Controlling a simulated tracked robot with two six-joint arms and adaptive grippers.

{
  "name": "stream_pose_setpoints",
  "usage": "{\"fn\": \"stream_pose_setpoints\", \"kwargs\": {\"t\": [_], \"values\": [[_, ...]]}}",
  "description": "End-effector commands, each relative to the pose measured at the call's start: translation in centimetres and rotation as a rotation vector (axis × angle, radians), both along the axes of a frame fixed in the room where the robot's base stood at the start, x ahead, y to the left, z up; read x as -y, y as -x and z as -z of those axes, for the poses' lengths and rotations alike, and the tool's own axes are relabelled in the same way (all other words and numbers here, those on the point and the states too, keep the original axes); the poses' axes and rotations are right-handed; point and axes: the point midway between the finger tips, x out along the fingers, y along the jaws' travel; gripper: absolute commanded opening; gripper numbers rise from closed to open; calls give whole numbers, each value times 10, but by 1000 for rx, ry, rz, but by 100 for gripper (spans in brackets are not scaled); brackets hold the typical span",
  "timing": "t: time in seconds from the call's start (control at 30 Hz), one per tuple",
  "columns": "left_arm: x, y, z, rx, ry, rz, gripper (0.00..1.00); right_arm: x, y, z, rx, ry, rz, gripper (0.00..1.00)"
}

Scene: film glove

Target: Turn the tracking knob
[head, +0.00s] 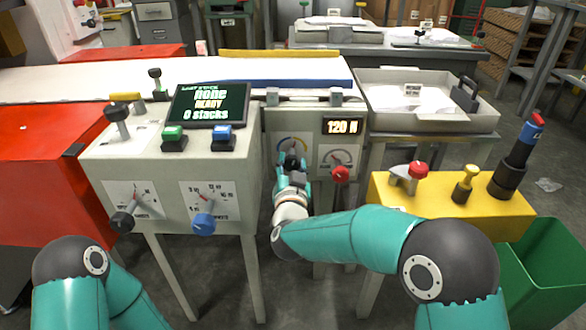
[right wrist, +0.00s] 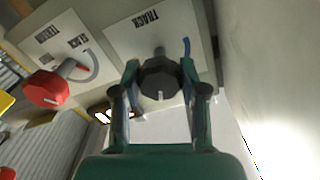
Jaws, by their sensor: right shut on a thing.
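The tracking knob (right wrist: 160,82) is a dark, faceted knob with a pale pointer mark, on a white plate marked "TRACK" (right wrist: 135,38) in the right wrist view. My right gripper (right wrist: 160,84) is shut on it, one finger at each side. In the head view my right gripper (head: 293,168) reaches up to the grey panel below the conveyor and largely hides the knob. Part of a coloured dial arc shows above it. My left arm shows at the lower left, but its gripper is out of view.
A red knob (head: 340,174) sits just right on the same panel; it also shows in the right wrist view (right wrist: 46,90). The display (head: 343,127) reads "120 N". A control console (head: 180,152) stands left, a yellow box (head: 440,196) and green bin (head: 553,262) right.

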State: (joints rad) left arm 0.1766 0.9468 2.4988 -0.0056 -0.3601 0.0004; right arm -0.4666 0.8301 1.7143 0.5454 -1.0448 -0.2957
Motion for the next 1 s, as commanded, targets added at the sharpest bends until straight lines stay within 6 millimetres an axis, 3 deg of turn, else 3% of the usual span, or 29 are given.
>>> {"fn": "stream_pose_setpoints", "kwargs": {"t": [0.07, 0.1, 0.23, 0.67, 0.87, 1.0], "values": [[0, 0, 0, 0, 0, 0, 40, 1, 0, 1, -3, 0, 2, 8], [0, 0, 0, 0, 0, 0, 40, 1, 0, 1, -3, 1, 2, 46], [0, 0, 0, 0, 0, 0, 40, 1, 0, 1, -2, 1, 2, 67], [0, 0, -1, 1, 0, 0, 40, 0, 5, 0, -2, 3, 0, 68], [0, 0, -1, 0, 0, 0, 40, 0, 31, 0, -2, 3, -2, 68], [0, 0, -1, 0, 0, 0, 40, 0, 59, 0, -2, 3, -2, 68]]}}
